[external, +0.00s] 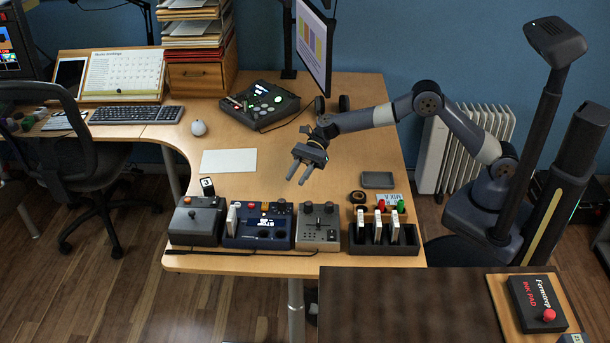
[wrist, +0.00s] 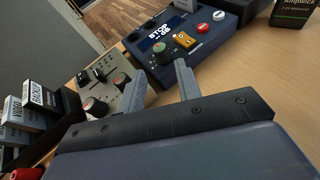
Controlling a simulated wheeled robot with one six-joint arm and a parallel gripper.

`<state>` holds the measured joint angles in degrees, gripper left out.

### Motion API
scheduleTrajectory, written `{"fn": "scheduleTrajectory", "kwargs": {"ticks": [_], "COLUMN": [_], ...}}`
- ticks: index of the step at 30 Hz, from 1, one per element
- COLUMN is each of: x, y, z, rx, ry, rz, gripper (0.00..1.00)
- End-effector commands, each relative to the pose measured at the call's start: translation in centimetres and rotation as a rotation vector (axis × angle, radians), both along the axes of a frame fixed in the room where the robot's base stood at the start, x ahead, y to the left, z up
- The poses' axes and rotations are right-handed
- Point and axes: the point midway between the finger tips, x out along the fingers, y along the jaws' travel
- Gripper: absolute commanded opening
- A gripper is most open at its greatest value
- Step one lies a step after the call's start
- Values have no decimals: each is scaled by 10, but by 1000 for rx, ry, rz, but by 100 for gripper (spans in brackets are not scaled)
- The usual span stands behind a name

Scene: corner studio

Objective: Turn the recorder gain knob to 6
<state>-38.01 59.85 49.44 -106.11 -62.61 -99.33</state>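The dark blue recorder (external: 262,239) stands at the desk's front edge, with a lit display. In the wrist view the recorder (wrist: 215,43) has a display reading STOP, an orange switch, red and white buttons and a round dark knob (wrist: 161,50) with a greenish top. I cannot read any knob label or setting. My gripper (external: 297,180) hangs above the desk, behind the front row of devices and clear of them. In the wrist view my gripper (wrist: 160,70) is open and empty, its fingers apart. The knob appears just beyond the gap between the fingertips.
A grey knob box (external: 318,238) stands right of the recorder, and a joystick box (external: 194,228) left of it. A black rack (external: 384,246) with upright cards is farther right. White paper (external: 228,162) lies behind. The desk below my gripper is mostly clear.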

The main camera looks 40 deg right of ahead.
Motion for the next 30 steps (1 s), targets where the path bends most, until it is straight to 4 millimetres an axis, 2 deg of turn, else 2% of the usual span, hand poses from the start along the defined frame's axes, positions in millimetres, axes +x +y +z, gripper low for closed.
{"fn": "scheduleTrajectory", "kwargs": {"ticks": [15, 21, 30], "x": [-22, -26, -26], "y": [78, 91, 92], "z": [-34, -40, -40], "rx": [1, 2, 2], "ry": [1, 2, 1], "rz": [2, 0, 1], "gripper": [33, 33, 33]}}
